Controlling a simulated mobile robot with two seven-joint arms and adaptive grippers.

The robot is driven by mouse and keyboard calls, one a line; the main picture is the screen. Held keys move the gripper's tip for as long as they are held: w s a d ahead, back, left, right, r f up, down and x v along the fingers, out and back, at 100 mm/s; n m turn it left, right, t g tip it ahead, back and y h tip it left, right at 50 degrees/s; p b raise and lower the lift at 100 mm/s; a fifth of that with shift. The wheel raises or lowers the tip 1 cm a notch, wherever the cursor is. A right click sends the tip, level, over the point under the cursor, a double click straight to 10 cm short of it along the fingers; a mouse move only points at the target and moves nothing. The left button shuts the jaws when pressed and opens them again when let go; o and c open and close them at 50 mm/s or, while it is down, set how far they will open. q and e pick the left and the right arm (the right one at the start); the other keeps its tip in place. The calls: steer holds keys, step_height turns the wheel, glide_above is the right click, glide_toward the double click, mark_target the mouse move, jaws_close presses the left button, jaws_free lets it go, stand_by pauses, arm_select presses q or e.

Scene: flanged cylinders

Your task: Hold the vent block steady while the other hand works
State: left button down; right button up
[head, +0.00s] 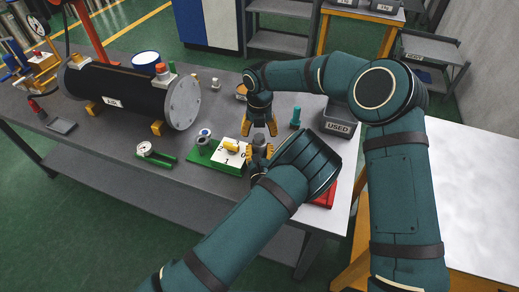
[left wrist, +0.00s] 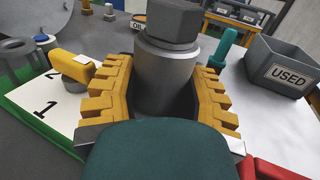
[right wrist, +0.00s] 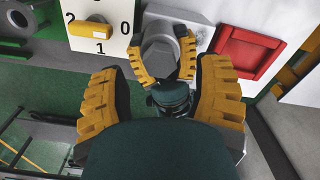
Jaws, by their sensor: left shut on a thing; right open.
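The vent block is a grey cylinder with a hexagonal top; it fills the middle of the left wrist view (left wrist: 163,65). My left gripper (left wrist: 160,95) is shut around it, one yellow finger on each side. In the head view the left hand (head: 262,157) is at the right end of the green base, and the block is small and partly hidden. My right gripper (head: 260,127) is open and empty above the block, fingers pointing down. In the right wrist view the left gripper's yellow fingers and the grey block (right wrist: 160,50) show between the right gripper's open fingers.
A white dial card (head: 226,158) with a yellow lever (head: 232,146) lies beside the block on a green base. A USED bin (head: 340,122), a teal peg (head: 295,117) and a red tray (right wrist: 247,52) are near. A black flanged cylinder (head: 115,93) lies at the left.

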mark_target(260, 136)
steer(key=shift+f, duration=1.65)
